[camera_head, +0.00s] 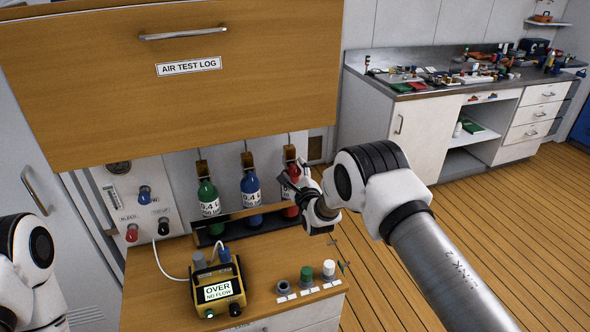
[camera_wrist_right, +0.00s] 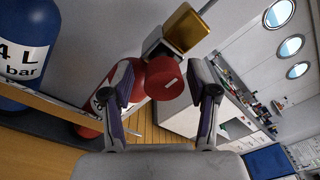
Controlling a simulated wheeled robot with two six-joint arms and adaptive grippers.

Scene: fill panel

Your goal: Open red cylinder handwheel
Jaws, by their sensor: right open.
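The red cylinder (camera_head: 290,212) stands at the right end of the rack, partly hidden by my right gripper (camera_head: 288,183). In the right wrist view the red cylinder (camera_wrist_right: 122,80) shows behind the left finger. A round red handwheel (camera_wrist_right: 163,79) with a small pale mark faces the camera, below a brass block (camera_wrist_right: 187,29). My right gripper (camera_wrist_right: 158,95) is open, with one finger on each side of the handwheel. I cannot tell whether a finger touches it. Part of my left arm shows at the left edge of the head view; its gripper is out of view.
A green cylinder (camera_head: 208,203) and a blue cylinder (camera_head: 250,191) stand left of the red one. A yellow meter (camera_head: 217,287) reads "OVER NO FLOW". The wooden "AIR TEST LOG" cabinet (camera_head: 180,105) overhangs the cylinders. A workbench (camera_head: 420,93) stands back right, with open floor before it.

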